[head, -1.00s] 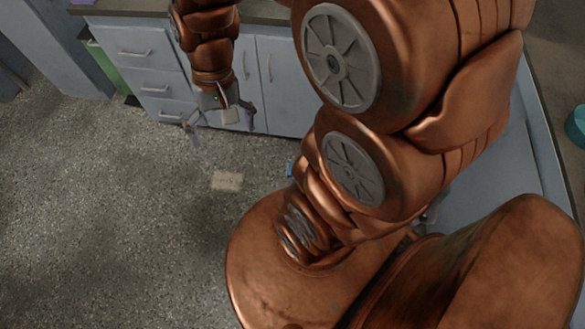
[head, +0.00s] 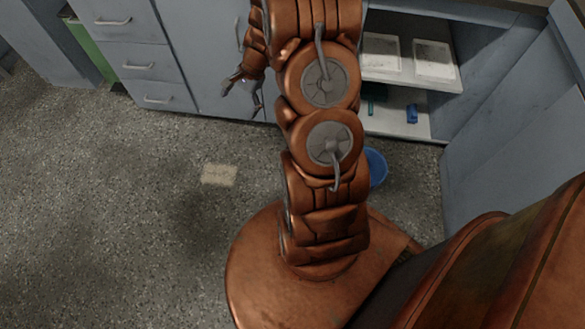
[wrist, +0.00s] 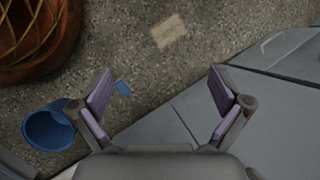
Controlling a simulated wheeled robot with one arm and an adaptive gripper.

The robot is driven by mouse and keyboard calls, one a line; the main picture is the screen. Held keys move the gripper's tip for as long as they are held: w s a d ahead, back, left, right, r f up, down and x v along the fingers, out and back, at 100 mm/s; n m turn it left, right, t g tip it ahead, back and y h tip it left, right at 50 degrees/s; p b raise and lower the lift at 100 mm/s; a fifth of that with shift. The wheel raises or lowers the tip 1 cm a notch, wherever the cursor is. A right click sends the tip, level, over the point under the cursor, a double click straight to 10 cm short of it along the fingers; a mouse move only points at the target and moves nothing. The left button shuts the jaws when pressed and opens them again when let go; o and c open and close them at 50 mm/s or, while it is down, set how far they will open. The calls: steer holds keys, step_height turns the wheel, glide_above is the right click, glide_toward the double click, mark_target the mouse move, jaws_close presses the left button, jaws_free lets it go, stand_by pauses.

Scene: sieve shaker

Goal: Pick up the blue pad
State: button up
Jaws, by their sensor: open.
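A small flat blue pad (wrist: 123,88) lies on the speckled floor in the wrist view, just right of the left fingertip in the picture and to the right of a blue bucket. I cannot make it out in the head view, where my arm covers part of the floor. My gripper (wrist: 160,92) is open and empty, its two purple-padded fingers wide apart above the floor. In the head view my gripper (head: 243,96) hangs in front of the grey-blue cabinet doors, left of my arm.
The blue bucket (wrist: 48,130) stands on the floor; in the head view my arm partly covers it. An open cabinet shelf (head: 385,122) holds white trays (head: 434,59) and a small blue item (head: 412,114). A beige patch (head: 219,175) marks otherwise clear floor at left.

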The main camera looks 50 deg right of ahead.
steer(key=s+d+f+m+b, duration=0.2)
steer(key=d+f+m+b, duration=0.2)
steer(key=f, duration=1)
steer(key=s+d+f+m+h+b, duration=0.1)
steer(key=s+d+f+m+b, duration=0.2)
steer(key=f, duration=1.2)
steer(key=s+d+f+m+t+h+b, duration=0.1)
steer(key=s+d+f+m+b, duration=0.2)
steer(key=d+f+m+b, duration=0.2)
steer(key=shift+s+d+f+b, duration=0.1)
steer(key=shift+d+f+b, duration=0.4)
steer(key=shift+d+f, duration=0.95)
steer(key=shift+w+d+f+b, duration=0.1)
steer(key=shift+d+f+b, duration=0.55)
steer(key=shift+f, duration=1.35)
steer(key=shift+s+d+f+b, duration=0.1)
steer(key=shift+d+f+b, duration=0.25)
steer(key=shift+d+f, duration=1.15)
steer(key=shift+w+b+x, duration=0.15)
steer(key=shift+b+x, duration=0.75)
steer(key=shift+x, duration=0.85)
steer(key=shift+w+b+x, duration=0.2)
steer(key=shift+b+x, duration=0.65)
steer(key=shift+x, duration=0.95)
steer(key=shift+a+r, duration=0.15)
steer(key=shift+a, duration=0.05)
steer(key=shift+c, duration=0.2)
steer(key=c, duration=1)
steer(key=shift+o, duration=0.2)
steer(key=shift+r, duration=0.1)
